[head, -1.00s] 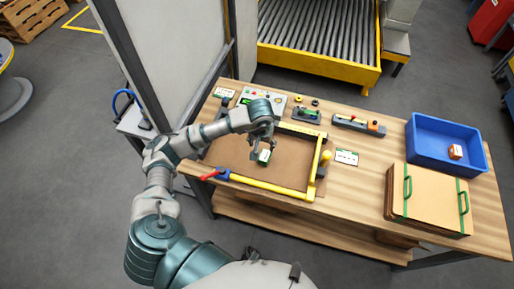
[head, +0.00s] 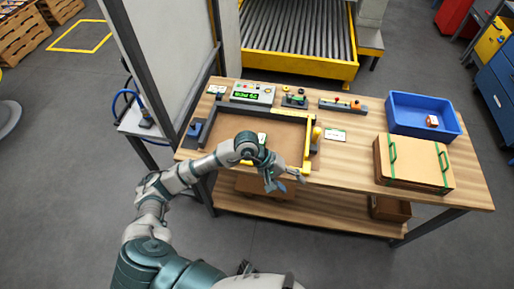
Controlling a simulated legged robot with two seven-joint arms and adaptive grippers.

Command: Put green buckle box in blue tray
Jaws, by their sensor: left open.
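The small green and white buckle box (head: 262,138) sits on the brown board inside the frame on the bench. My left forearm partly covers it. My left gripper (head: 288,181) is open and empty, in front of the box, over the bench's front edge. The blue tray (head: 409,99) stands at the back right of the bench. A small orange and white box (head: 432,121) lies in it. My right gripper is not in view.
A brown case with green straps (head: 415,163) lies in front of the tray. A grey control box with a green display (head: 252,93) and small fixtures (head: 343,105) line the back edge. A white card (head: 335,135) lies right of the frame. Bare wood lies between.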

